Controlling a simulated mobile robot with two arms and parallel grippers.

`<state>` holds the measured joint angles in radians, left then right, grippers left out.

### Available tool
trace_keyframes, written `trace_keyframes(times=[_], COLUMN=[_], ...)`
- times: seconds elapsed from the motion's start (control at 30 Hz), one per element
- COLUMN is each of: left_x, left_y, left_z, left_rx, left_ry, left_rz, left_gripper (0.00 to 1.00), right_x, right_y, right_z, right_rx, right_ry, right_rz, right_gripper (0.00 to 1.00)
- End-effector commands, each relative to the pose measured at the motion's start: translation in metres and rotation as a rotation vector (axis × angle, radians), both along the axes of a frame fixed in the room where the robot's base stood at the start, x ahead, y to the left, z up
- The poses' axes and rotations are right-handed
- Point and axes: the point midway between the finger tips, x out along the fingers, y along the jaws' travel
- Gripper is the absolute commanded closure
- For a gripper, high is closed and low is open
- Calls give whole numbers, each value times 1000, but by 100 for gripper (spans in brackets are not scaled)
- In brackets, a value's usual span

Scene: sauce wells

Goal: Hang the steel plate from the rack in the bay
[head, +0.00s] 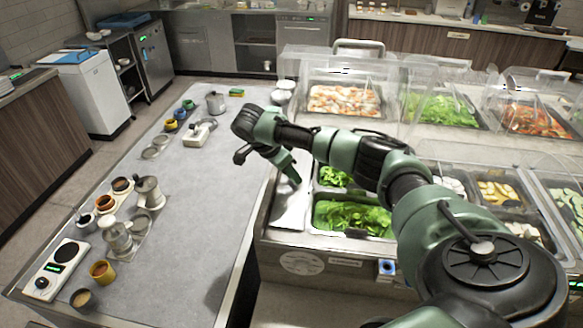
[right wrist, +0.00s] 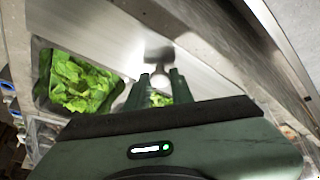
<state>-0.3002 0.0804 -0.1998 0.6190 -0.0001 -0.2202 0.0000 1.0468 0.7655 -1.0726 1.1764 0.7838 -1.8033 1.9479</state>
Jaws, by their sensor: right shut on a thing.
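My right gripper (head: 293,178) points down over the narrow bare steel bay (head: 290,210) at the left end of the food counter, left of the lettuce pans. In the right wrist view its fingertips (right wrist: 159,80) are shut on a small pale metal piece, which looks like part of the steel plate (right wrist: 158,77). A dark grey flat shape lies just beyond it; I cannot tell whether it is more of the plate or a shadow. In the head view the fingers and arm hide most of what is held. I cannot make out the rack. My left gripper is not in view.
A lettuce pan (head: 352,216) sits close right of the gripper. Clear covers (head: 343,68) stand behind over more food pans.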

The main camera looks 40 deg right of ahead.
Motion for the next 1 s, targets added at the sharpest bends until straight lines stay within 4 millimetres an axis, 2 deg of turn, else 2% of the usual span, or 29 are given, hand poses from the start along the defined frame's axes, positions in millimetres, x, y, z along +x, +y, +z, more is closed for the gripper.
trace_keyframes(times=[1.0], left_x=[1], left_y=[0], left_z=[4], left_rx=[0], left_ry=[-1], left_rz=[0], left_gripper=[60], right_x=[-1], right_y=[0], right_z=[-9], right_rx=[0], right_ry=[-1], right_rz=[0], right_gripper=[100])
